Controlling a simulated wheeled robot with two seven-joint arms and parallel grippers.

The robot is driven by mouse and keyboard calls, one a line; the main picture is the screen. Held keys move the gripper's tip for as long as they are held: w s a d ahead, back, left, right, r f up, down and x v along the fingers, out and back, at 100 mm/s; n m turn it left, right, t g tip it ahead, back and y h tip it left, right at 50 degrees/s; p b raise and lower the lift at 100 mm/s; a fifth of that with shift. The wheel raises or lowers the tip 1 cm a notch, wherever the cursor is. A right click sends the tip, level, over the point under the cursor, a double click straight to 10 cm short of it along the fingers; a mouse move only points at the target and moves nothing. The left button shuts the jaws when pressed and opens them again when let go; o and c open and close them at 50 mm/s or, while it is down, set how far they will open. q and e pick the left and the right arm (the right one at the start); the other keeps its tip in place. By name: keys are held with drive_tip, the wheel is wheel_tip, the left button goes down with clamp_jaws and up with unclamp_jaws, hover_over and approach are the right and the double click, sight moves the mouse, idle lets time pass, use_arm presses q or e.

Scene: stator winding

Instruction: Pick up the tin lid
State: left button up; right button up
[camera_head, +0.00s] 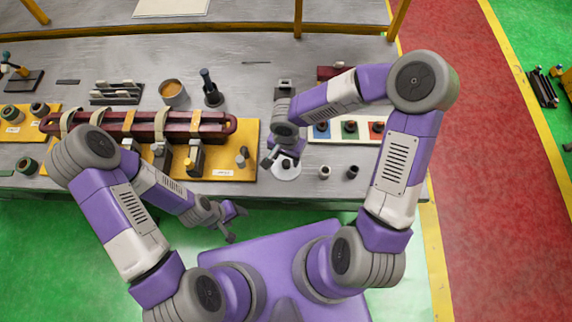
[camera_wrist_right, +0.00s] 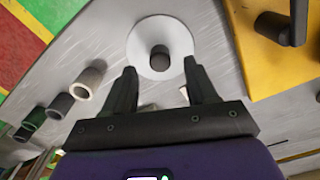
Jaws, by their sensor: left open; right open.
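The tin lid (camera_head: 285,173) is a pale round disc with a dark knob, lying near the front edge of the table. In the right wrist view the lid (camera_wrist_right: 145,38) is just beyond the fingertips, its knob roughly centred between them. My right gripper (camera_head: 282,160) is open and hangs over the lid; its fingers (camera_wrist_right: 161,70) are empty and partly hide the lid in the head view. My left gripper (camera_head: 236,224) is open and empty, in front of the table edge. An open tin (camera_head: 173,92) with orange-brown contents stands further back.
A yellow board (camera_head: 230,172) with a dark red coil lies left of the lid. Small cylinders (camera_head: 324,172) stand right of it. A white panel with coloured squares (camera_head: 358,133) lies behind these. A dark upright tool (camera_head: 209,88) stands near the tin.

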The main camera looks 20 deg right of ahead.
sight(286, 165)
wheel_tip(286, 165, down, 3)
drive_tip(key=shift+r, duration=0.2)
clamp_jaws()
